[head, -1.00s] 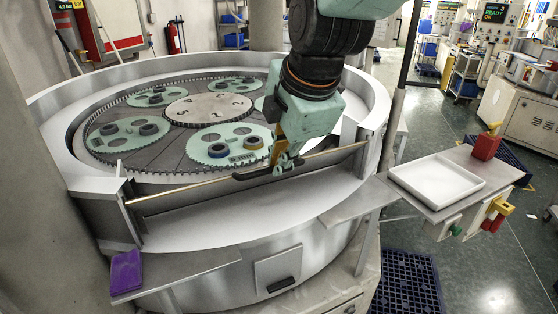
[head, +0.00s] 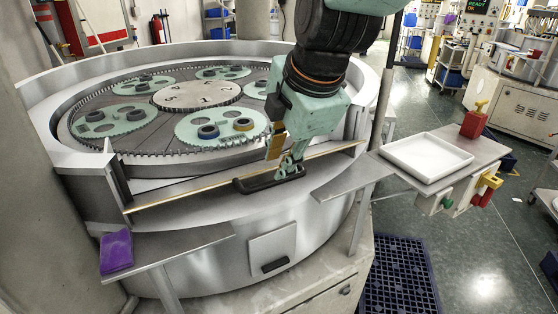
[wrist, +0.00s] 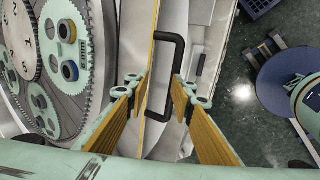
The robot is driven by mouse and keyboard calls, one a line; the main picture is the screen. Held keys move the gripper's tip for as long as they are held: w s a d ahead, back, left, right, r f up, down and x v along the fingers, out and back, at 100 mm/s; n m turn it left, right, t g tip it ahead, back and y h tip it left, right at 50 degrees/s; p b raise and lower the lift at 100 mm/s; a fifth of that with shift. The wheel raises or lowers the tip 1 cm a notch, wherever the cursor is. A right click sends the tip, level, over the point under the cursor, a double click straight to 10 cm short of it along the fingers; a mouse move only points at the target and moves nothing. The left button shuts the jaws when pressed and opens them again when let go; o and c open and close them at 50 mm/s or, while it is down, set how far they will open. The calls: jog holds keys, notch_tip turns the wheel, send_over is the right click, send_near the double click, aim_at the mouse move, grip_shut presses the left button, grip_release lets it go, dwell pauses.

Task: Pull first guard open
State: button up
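The guard is a long panel with a gold top edge (head: 185,192) across the front opening of the round lapping machine. Its black U-shaped handle (head: 256,185) sits near the middle, just in front of that edge. The handle (wrist: 166,37) also shows in the wrist view, beside the guard's gold edge. My gripper (head: 290,172) is down at the handle's right part. In the wrist view my gripper (wrist: 159,82) has its fingers apart on either side of the handle, with the bar close to the right finger. Whether they touch is unclear.
Geared carriers with rings (head: 222,128) lie on the plate behind the guard. A dark post rises at the guard's right end.

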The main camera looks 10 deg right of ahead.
jog(key=shift+r, duration=0.15)
jog(key=v, duration=1.1)
jog(key=shift+s+r, duration=0.2)
jog(key=shift+r, duration=0.1)
jog(key=shift+d, duration=0.1)
dwell(0.5)
jog(key=s+d+f+m, duration=0.2)
jog(key=s+d+m, duration=0.2)
jog(key=s+m, duration=0.3)
jog(key=s+d+f+m+h, duration=0.1)
jog(key=s+d+f+m, duration=0.1)
jog(key=s+d+m, duration=0.2)
jog(key=s+d+f+m+g+h, duration=0.1)
jog(key=s+d+f+m, duration=0.2)
jog(key=s+m, duration=0.8)
jog(key=shift+s+d, duration=0.6)
jog(key=shift+d, duration=0.15)
